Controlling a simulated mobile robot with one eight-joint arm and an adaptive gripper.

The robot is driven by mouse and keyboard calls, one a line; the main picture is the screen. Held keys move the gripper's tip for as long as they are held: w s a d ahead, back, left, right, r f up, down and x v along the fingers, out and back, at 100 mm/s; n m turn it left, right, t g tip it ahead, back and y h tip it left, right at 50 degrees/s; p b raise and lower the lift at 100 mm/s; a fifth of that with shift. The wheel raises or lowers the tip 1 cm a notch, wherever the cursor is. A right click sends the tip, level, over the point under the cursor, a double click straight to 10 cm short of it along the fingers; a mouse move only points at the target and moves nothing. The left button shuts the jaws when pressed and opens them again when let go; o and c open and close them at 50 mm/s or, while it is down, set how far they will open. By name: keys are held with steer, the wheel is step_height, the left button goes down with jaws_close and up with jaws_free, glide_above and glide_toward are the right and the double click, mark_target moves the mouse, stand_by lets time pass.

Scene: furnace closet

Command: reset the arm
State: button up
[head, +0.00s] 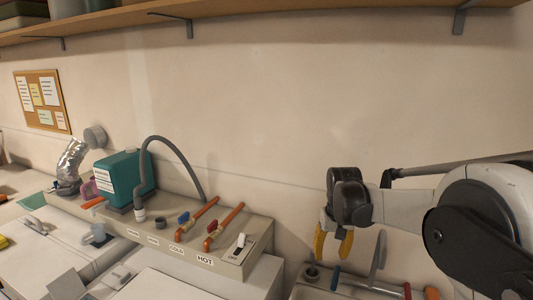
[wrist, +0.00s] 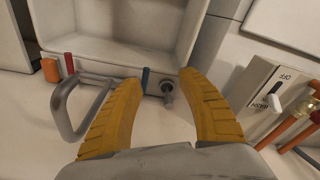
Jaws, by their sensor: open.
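My gripper (head: 333,243) hangs at the right of the head view, with its yellow fingers pointing down. In the wrist view my gripper (wrist: 163,95) is open, and nothing is held between its fingers. It is above a white panel with a small grey fitting (wrist: 167,88), which shows past the fingertips. A grey loop handle (wrist: 72,120) lies left of the fingers in the wrist view. My arm reaches in from the right edge of the head view.
A panel carries hot and cold labels, orange pipes (head: 228,226) and an OFF switch (head: 241,243), left of my gripper. A teal box (head: 124,178) and grey hose (head: 184,152) stand farther left. A wooden shelf (head: 238,8) runs overhead.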

steer(key=s+r+t+b, duration=0.25)
steer(key=s+b, duration=0.35)
steer(key=s, duration=0.7)
steer(key=s+f+t+b, duration=0.3)
steer(key=s+f+b, duration=0.3)
steer(key=s, duration=0.9)
step_height(320, 180, down, 3)
steer(key=shift+s+d+r, duration=0.1)
steer(key=shift+s+d, duration=0.05)
